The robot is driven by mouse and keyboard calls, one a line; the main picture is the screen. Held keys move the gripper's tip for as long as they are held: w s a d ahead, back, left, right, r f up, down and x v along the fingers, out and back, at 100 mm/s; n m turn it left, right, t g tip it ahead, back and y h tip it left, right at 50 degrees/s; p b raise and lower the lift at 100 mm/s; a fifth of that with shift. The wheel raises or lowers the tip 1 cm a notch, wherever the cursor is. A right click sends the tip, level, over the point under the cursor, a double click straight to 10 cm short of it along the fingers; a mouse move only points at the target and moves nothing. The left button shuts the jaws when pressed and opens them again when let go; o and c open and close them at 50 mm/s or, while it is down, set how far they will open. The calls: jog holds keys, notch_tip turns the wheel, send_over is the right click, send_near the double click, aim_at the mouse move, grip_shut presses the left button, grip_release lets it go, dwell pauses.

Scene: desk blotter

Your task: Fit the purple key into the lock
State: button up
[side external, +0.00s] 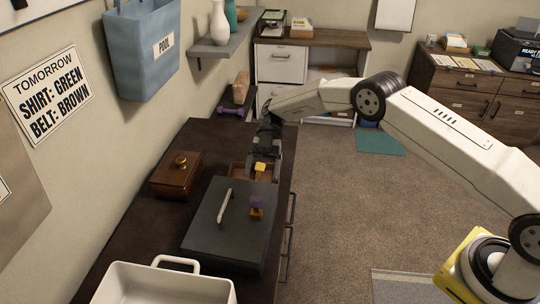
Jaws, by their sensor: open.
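A purple piece (256,202), apparently the purple key, stands on or in a small brown-orange block (256,214) on the dark grey box (215,240). I cannot tell how deep it sits, and no keyhole can be made out. My gripper (264,168) points down beyond the box, over a small wooden tray (236,172). It is open, with a yellow piece (260,167) at its fingertips; I cannot tell whether they touch it. The purple piece is nearer the camera than my gripper and clear of it.
The grey box has a pale bar handle (225,205). A brown wooden box with a brass knob (181,161) stands at left. A white bin (165,286) is in front. A wall shelf (225,42) and blue holder (145,55) hang at left. Bare dark desk (207,137) lies behind.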

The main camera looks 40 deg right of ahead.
jog(key=shift+v, duration=1)
